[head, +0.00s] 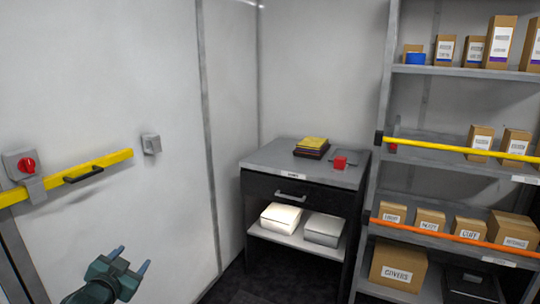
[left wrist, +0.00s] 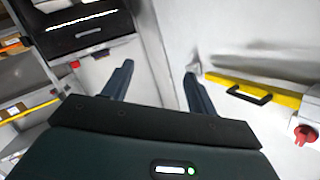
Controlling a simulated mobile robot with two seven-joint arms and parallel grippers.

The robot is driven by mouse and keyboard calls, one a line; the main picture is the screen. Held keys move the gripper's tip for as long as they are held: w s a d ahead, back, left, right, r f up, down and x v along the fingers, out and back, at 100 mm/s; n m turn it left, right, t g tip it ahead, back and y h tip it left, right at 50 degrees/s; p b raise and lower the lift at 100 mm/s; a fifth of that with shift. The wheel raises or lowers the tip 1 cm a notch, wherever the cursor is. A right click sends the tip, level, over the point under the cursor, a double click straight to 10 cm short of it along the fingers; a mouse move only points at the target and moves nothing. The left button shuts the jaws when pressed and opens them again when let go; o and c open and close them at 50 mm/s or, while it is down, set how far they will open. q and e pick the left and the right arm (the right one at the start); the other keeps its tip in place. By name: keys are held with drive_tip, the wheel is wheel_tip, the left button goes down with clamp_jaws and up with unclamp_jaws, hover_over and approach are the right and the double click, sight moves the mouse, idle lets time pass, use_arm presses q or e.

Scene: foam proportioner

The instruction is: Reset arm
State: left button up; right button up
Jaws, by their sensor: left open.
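My left gripper (head: 131,261) is at the lower left of the head view, its two fingers spread apart with nothing between them. It is held in the air in front of the pale wall, below the yellow bar (head: 108,161). In the left wrist view the fingers of my left gripper (left wrist: 158,82) are also apart and empty. The yellow bar with its black handle shows there at the right (left wrist: 250,92). My right gripper is in neither view.
A dark cabinet (head: 262,205) with a grey top stands in the corner, bearing yellow and dark items and a red block (head: 340,162). A shelf rack (head: 455,72) with several cardboard boxes fills the right side. A red knob (head: 27,165) sits on the left wall.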

use_arm(q)
drive_tip(key=s+d+f+g+h, duration=0.35)
drive_tip(key=s+d+f, duration=0.85)
drive_tip(key=s+d, duration=0.4)
drive_tip(key=s+d+r+n+p, duration=0.1)
drive_tip(key=s+d+p, duration=0.2)
drive_tip(key=s, duration=0.4)
drive_tip(key=s+d+r+n+g+p, duration=0.1)
drive_tip(key=s+d+p, duration=0.2)
drive_tip(key=s, duration=0.4)
drive_tip(key=shift+s+d+h+p, duration=0.15)
drive_tip(key=shift+d+h+p, duration=0.15)
drive_tip(key=shift+d+h, duration=0.1)
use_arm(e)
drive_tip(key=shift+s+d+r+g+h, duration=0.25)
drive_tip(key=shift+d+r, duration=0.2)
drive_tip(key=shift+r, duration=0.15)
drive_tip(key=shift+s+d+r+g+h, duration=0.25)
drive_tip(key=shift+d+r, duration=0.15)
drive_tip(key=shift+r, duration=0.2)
use_arm(q)
drive_tip(key=shift+r+g, duration=0.1)
drive_tip(key=shift+g, duration=0.15)
